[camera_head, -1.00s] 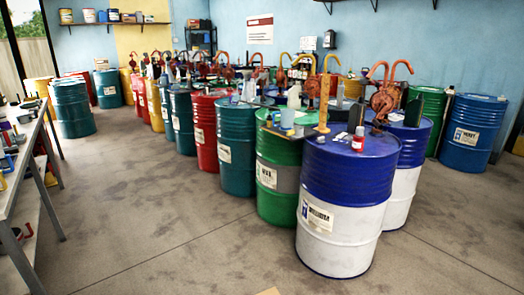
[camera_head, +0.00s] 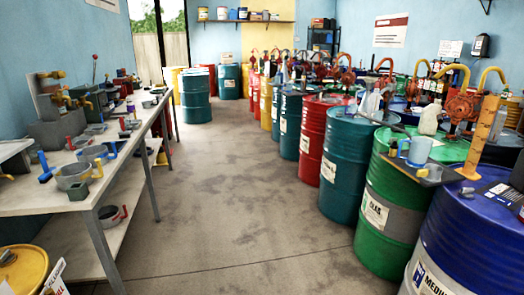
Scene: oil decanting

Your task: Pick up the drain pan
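I cannot tell for sure which thing is the drain pan. Several grey round vessels with coloured handles stand on the workbench at left; the nearest is a grey vessel (camera_head: 72,176) close to the bench's front edge. Another grey vessel (camera_head: 92,153) stands just behind it. A dark vessel with a red handle (camera_head: 110,214) sits on the lower shelf. Neither of my grippers is in view.
The workbench (camera_head: 125,172) runs along the left wall. Rows of drums, with a green drum (camera_head: 385,210) and a blue drum (camera_head: 455,250) nearest, line the right. A yellow drum (camera_head: 22,270) stands at lower left. The floor between (camera_head: 235,200) is clear.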

